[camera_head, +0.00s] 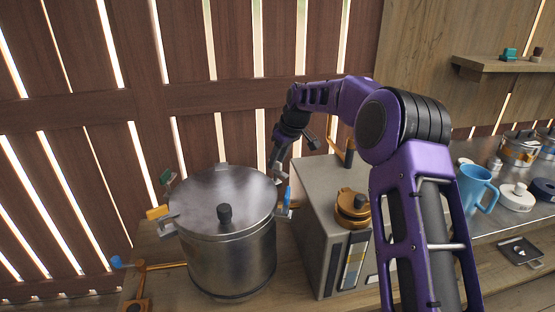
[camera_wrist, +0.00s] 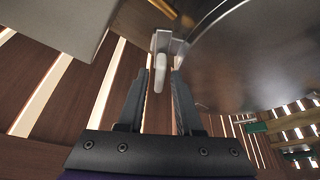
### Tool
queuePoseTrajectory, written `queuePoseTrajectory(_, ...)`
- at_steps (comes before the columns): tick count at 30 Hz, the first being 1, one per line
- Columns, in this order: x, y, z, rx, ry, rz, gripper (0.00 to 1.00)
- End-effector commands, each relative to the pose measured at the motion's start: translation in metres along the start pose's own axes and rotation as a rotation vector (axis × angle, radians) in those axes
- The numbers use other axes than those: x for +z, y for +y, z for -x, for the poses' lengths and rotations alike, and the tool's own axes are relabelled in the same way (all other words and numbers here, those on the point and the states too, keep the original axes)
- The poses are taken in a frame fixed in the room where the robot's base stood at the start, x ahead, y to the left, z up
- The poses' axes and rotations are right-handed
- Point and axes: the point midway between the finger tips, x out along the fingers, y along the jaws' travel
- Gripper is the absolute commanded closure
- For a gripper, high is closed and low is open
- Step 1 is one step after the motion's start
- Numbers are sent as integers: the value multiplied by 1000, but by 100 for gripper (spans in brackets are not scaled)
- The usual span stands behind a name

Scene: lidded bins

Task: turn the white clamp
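A large steel pot (camera_head: 230,258) with a round lid (camera_head: 222,195) stands on the left part of the counter. Coloured clamps sit around its rim: yellow (camera_head: 157,212), green (camera_head: 166,176) and blue (camera_head: 287,196). The white clamp (camera_wrist: 160,70) shows in the wrist view as a pale lever on a metal bracket at the pot's edge. My gripper (camera_wrist: 161,78) is open, with its fingertips on either side of the lever and small gaps visible. In the head view my gripper (camera_head: 277,163) is at the pot's far right rim; the white clamp is hard to make out there.
A grey box-like appliance (camera_head: 312,225) with an orange-brown knob (camera_head: 352,205) stands right of the pot, close under my arm. A blue mug (camera_head: 475,188) and smaller pots stand farther right. A slatted wooden wall (camera_head: 150,90) rises behind the pot.

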Motion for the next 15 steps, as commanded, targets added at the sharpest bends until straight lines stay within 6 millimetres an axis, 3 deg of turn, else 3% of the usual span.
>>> queuePoseTrajectory(1, 0, 0, 0, 0, 0, 0, 77)
queuePoseTrajectory(5, 0, 0, 0, 0, 0, 0, 100)
queuePoseTrajectory(15, 0, 0, 0, 1, 0, -2, 100)
